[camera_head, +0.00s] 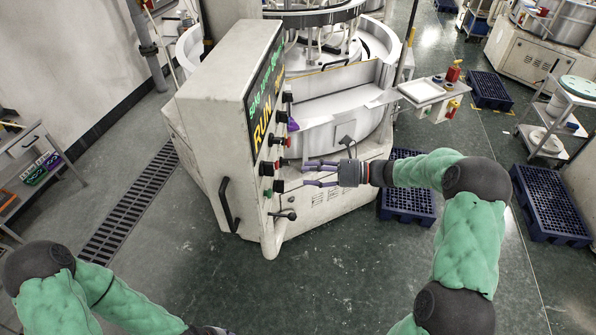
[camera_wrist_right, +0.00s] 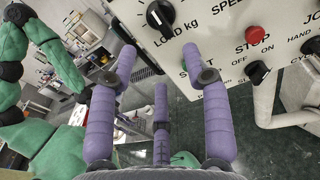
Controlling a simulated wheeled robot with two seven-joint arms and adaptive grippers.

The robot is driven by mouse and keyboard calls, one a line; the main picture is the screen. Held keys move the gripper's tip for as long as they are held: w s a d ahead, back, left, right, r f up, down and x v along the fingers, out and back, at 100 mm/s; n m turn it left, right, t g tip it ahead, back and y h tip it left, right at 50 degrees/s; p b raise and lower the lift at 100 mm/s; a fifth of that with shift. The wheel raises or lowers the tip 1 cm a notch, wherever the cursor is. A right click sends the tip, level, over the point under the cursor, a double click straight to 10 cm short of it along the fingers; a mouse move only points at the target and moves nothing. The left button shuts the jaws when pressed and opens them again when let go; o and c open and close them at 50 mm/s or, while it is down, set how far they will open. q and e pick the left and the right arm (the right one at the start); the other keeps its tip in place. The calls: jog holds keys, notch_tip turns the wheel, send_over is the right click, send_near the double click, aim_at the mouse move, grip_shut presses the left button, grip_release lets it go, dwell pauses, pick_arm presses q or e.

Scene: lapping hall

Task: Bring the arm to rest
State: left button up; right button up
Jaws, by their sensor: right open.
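My right gripper (camera_head: 305,173) is open and empty, its purple fingers pointing left at the control panel's edge in the head view. In the right wrist view its spread fingers (camera_wrist_right: 160,65) frame the panel's lower edge, with nothing between them. My right arm (camera_head: 468,225) is green with dark joints and reaches out from the lower right. My left arm (camera_head: 90,290) lies low at the lower left; its gripper's fingers are not shown. I cannot tell whether the right fingertips touch the panel.
The lapping machine's panel (camera_head: 262,120) reads RUN; its load knob (camera_wrist_right: 160,14) and red stop button (camera_wrist_right: 256,35) are close to the right fingers. A blue pallet (camera_head: 405,205) lies behind the right forearm. Open floor (camera_head: 340,270) lies in front of the machine.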

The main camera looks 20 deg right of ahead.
jog(key=shift+s+d, duration=0.2)
jog(key=shift+d, duration=0.1)
jog(key=s+a+f+n+g+h+b, duration=0.2)
jog(key=s+a+f+n+b, duration=0.3)
jog(key=f, duration=1.7)
jog(key=s+a+f+n+g+h+b, duration=0.3)
jog(key=s+f+n+b, duration=0.6)
jog(key=f, duration=1.3)
jog(key=s+a+f+n+g+h+b, duration=0.2)
jog(key=s+a+f+n+h+b, duration=0.3)
jog(key=f+b, duration=1.2)
jog(key=s+a+f+n, duration=0.2)
jog(key=s+a+f, duration=0.2)
jog(key=s+f, duration=0.1)
jog(key=shift+s+a+f+h, duration=0.15)
jog(key=shift+s+f+h, duration=0.2)
jog(key=shift+s, duration=0.55)
